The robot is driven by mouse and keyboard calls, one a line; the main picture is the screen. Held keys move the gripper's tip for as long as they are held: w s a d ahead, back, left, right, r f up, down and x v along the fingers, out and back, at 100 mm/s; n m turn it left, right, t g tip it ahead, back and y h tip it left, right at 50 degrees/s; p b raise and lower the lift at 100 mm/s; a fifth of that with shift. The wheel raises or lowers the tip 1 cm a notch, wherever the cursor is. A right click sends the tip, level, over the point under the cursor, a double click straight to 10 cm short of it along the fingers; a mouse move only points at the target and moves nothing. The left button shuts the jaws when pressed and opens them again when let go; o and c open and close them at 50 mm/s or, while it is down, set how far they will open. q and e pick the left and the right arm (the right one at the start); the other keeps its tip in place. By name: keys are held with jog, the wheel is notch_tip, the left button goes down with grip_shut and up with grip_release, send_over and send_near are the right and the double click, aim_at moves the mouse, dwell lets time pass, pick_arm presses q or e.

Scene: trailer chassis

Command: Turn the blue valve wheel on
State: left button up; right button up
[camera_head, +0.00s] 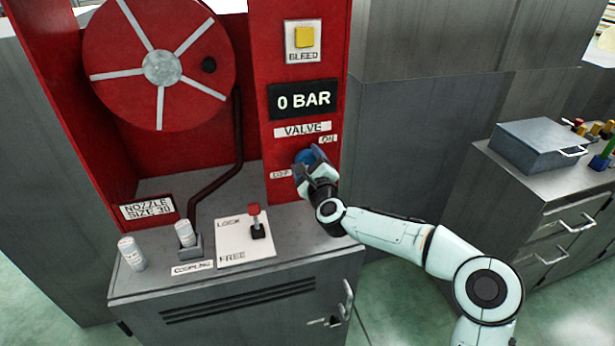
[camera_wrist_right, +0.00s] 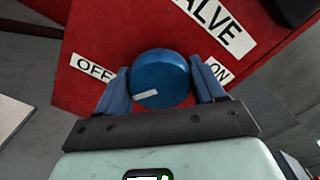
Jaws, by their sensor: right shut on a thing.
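The blue valve wheel (camera_head: 304,157) is on the red panel below the VALVE label, between the OFF and ON labels. It is mostly covered by my right gripper (camera_head: 314,172) in the head view. In the right wrist view the valve wheel (camera_wrist_right: 160,79) sits between the two blue fingers of my right gripper (camera_wrist_right: 163,88), which is shut on its sides. A pale mark on the wheel's face lies at its lower left, toward the OFF side. The display (camera_head: 304,99) reads 0 BAR. My left gripper is not in view.
A red hose reel (camera_head: 160,62) is left of the panel. A yellow BLEED button (camera_head: 304,37) is above the display. A lever with a red knob (camera_head: 255,222) stands on the LOCK/FREE plate below. A grey toolbox (camera_head: 540,143) is on the right cabinet.

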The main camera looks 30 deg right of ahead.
jog(key=shift+a+r+n+b, duration=0.1)
jog(key=shift+a+n+b, duration=0.05)
jog(key=shift+n+b, duration=0.4)
jog(key=n+b, duration=0.1)
jog(key=n, duration=0.2)
jog(key=shift+r, duration=0.1)
jog(key=n+b, duration=0.1)
jog(key=n, duration=0.2)
jog(key=shift+n, duration=0.25)
jog(key=n+b, duration=0.1)
jog(key=n, duration=0.7)
jog(key=n+p, duration=0.1)
jog(key=n, duration=0.3)
jog(key=shift+n, duration=0.3)
jog(key=n+p, duration=0.1)
jog(key=n, duration=0.4)
jog(key=shift+n, duration=0.4)
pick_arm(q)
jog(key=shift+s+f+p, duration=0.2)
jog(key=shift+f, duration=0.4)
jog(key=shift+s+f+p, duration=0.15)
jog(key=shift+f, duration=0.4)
pick_arm(e)
jog(key=shift+f+n, duration=0.2)
jog(key=shift+n, duration=0.9)
